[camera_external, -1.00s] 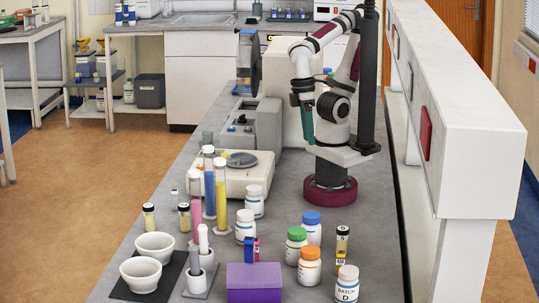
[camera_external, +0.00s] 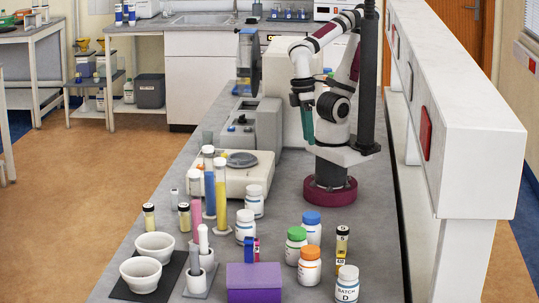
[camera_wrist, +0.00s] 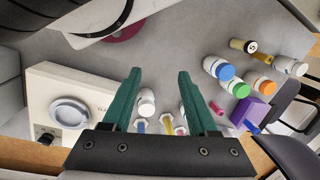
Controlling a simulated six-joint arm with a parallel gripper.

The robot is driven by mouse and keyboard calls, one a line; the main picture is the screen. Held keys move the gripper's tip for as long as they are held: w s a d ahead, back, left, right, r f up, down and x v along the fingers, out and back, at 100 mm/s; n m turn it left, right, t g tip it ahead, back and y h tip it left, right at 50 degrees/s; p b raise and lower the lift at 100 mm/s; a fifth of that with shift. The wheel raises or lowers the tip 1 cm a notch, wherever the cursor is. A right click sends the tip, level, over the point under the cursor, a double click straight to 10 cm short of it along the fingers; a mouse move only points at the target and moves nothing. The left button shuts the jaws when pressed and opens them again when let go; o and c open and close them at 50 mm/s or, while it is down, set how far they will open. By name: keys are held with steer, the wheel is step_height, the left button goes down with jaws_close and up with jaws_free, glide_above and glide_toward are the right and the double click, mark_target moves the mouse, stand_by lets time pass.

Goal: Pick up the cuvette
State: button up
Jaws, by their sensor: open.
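A purple block (camera_external: 254,284) stands at the front of the bench. A narrow blue upright piece (camera_external: 248,248) and a small magenta-and-blue piece (camera_external: 257,250) show at its back edge. I cannot tell for sure which thing is the cuvette, or whether these pieces stand in the block or behind it. The wrist view shows the purple block (camera_wrist: 250,110) at the right, with the blue piece (camera_wrist: 251,127) beside it. My gripper (camera_wrist: 160,75) is open and empty, its green fingers apart. In the external view, my gripper (camera_external: 307,126) hangs above the bench, well behind the block.
White bottles with orange (camera_external: 309,266), green (camera_external: 296,244) and blue (camera_external: 311,227) caps stand right of the block. Tall coloured cylinders (camera_external: 221,195), mortars (camera_external: 141,272) and a balance (camera_external: 230,178) stand to the left. A white raised ledge (camera_external: 462,120) borders the bench's right side.

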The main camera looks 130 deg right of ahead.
steer(key=shift+o, duration=0.5)
steer(key=w+a+r+m+y, duration=0.1)
steer(key=w+a+m+y, duration=0.3)
steer(key=a, duration=0.4)
steer(key=w+a+r+m+y, duration=0.1)
steer(key=w+a+m+y, duration=0.2)
steer(key=w+a+y, duration=0.3)
steer(key=w+a+f+m+t+y, duration=0.1)
steer(key=w+a+m+t, duration=0.2)
steer(key=w+m, duration=0.15)
steer(key=m+t+h, duration=0.3)
steer(key=m+t, duration=0.4)
steer(key=m, duration=0.3)
glide_toward(249, 262)
steer(key=w+a, duration=0.5)
steer(key=shift+w+a+f, duration=0.2)
steer(key=shift+w+a, duration=0.15)
steer(key=shift+w, duration=0.05)
jaws_close()
